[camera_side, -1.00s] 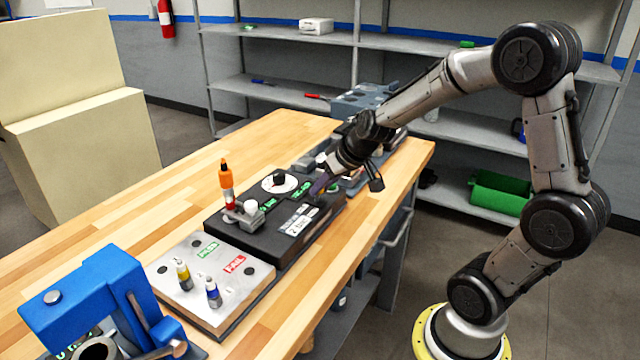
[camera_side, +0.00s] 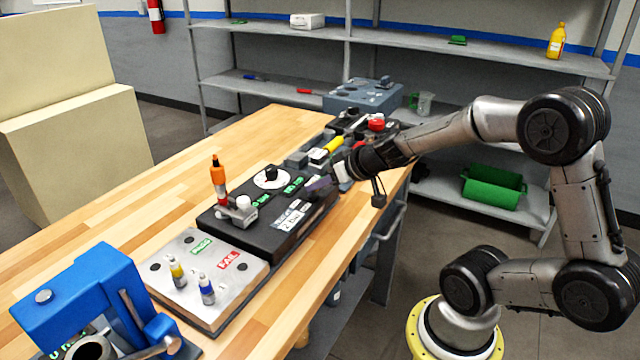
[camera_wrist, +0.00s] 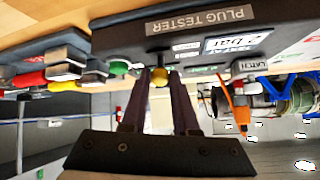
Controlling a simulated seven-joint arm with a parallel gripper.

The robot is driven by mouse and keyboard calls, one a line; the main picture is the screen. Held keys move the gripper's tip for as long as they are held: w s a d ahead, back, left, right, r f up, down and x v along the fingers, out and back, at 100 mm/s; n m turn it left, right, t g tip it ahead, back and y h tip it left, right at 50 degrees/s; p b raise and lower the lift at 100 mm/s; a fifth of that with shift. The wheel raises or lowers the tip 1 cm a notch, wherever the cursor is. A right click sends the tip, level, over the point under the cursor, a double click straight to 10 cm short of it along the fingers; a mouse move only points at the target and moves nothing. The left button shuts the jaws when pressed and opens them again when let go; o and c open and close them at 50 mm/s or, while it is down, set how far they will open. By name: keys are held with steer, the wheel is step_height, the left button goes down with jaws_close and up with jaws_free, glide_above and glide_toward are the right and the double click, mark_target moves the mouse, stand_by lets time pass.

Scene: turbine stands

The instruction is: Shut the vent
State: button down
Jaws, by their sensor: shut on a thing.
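The black plug tester (camera_side: 232,226) sits on the wooden bench, with a black knob on a white dial (camera_side: 271,178) and green labels on top. The wrist view shows its side, marked PLUG TESTER (camera_wrist: 200,20), with a small round brass knob (camera_wrist: 160,76) on that side. My gripper (camera_side: 320,185) is at the tester's right end. In the wrist view its two dark fingers (camera_wrist: 160,88) are closed on the brass knob. In the side view my fingers hide the knob. I cannot read whether the vent is open or shut.
A metal plate with small bottles (camera_side: 200,262) and a blue fixture (camera_side: 90,300) stand at the front. An orange-topped tool (camera_side: 217,185) stands upright on the tester. Parts with yellow and red handles (camera_side: 333,144) lie behind my gripper. The bench's left side is clear.

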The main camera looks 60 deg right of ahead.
stand_by(0.3)
steer(key=c, duration=0.7)
jaws_free()
steer(key=v, duration=1.3)
steer(key=shift+s+r, duration=0.2)
steer(key=shift+s, duration=0.15)
